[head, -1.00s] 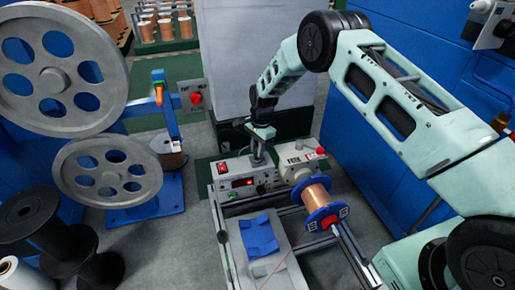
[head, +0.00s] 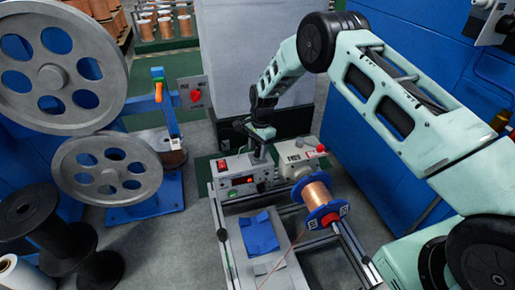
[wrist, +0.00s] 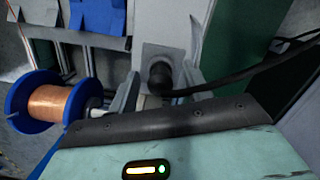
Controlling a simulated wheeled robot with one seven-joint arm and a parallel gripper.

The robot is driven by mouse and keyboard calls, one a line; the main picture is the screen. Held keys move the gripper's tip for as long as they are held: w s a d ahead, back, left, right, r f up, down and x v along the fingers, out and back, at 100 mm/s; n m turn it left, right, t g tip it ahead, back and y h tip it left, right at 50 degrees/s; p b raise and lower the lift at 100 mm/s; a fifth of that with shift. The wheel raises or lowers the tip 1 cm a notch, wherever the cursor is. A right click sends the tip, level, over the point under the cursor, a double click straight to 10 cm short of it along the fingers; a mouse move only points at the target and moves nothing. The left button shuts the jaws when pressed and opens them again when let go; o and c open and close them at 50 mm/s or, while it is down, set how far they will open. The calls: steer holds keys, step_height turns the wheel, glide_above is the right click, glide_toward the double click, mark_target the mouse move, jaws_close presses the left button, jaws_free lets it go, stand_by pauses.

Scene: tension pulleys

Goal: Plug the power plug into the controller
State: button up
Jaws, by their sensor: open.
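The controller (head: 238,182) is a light grey box with a red switch and a lit red display on its front, in the middle of the head view. My gripper (head: 258,156) is above and behind its top, pointing down. In the wrist view my gripper (wrist: 162,84) has its two grey fingers apart. The black power plug (wrist: 160,74) is between them, against a grey plate (wrist: 163,56) on a light grey housing. A gap shows on each side of the plug. Its black cable runs to the right. How deep the plug sits is hidden.
A copper wire spool (head: 316,193) with blue flanges is right of the controller, beside a second grey box (head: 296,160). A blue folded piece (head: 259,234) lies on the frame in front. Large grey pulleys (head: 58,55) stand left. A blue cabinet (head: 375,130) is behind my arm.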

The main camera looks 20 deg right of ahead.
step_height(320, 180, up, 17)
steer(key=d+p, duration=0.2)
steer(key=p, duration=0.1)
steer(key=shift+w, duration=0.4)
steer(key=shift+r, duration=0.1)
steer(key=s+a+r+n, duration=0.6)
steer(key=s+r, duration=0.1)
steer(key=s, duration=0.4)
steer(key=s+a+r+n, duration=0.5)
steer(key=s+a+r, duration=0.15)
steer(key=s, duration=0.45)
steer(key=s+d+r+n+p, duration=0.15)
steer(key=s+n, duration=0.35)
steer(key=s, duration=0.6)
steer(key=s+d+r+n, duration=0.1)
steer(key=s+d+n, duration=0.3)
steer(key=s, duration=0.7)
step_height(320, 180, up, 22)
steer(key=a+n+p, duration=0.1)
steer(key=p, duration=2)
steer(key=shift+a+f+t+h+p, duration=0.15)
steer(key=shift+t+h+p, duration=0.15)
